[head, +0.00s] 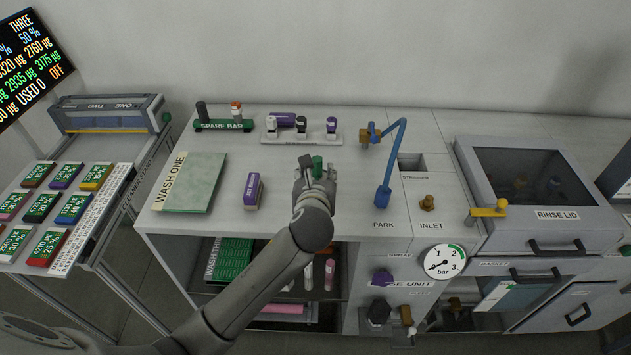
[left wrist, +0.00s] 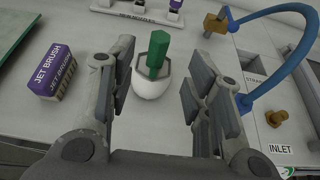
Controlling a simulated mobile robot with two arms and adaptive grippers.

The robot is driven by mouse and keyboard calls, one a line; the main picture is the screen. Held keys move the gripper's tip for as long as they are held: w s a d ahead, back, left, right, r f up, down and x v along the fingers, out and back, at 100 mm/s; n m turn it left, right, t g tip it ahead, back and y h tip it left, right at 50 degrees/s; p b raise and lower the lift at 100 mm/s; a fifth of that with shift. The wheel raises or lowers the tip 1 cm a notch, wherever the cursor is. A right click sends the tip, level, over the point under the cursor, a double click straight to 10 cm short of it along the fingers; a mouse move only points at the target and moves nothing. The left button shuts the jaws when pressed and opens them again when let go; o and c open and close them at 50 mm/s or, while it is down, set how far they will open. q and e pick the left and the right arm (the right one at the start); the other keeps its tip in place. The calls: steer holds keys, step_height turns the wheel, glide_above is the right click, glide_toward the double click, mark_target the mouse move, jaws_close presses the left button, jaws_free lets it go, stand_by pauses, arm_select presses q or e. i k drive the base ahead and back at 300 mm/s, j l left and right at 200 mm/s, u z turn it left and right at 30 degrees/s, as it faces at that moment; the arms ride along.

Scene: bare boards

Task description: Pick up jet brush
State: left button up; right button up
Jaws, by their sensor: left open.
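A small purple-and-white block lettered JET BRUSH (head: 252,191) lies on the white bench top, left of my left gripper (head: 316,171). It also shows at the left of the left wrist view (left wrist: 53,72), outside the fingers. My left gripper is open, low over the bench. A white rounded piece (left wrist: 151,82) with a green upright peg (left wrist: 157,50) stands between its fingers in the left wrist view, with gaps on both sides. The green peg (head: 317,162) also shows in the head view just beyond the fingers. My right gripper is not in view.
A green WASH ONE pad (head: 203,182) lies left on the bench. Behind are a SPARE BAR rack (head: 222,125) and a white rack (head: 300,138) with purple and dark pieces. A blue curved pipe (head: 385,180) and brass INLET fitting (head: 427,201) stand to the right.

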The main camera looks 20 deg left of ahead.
mark_target(251, 195)
steer(key=u, duration=1.05)
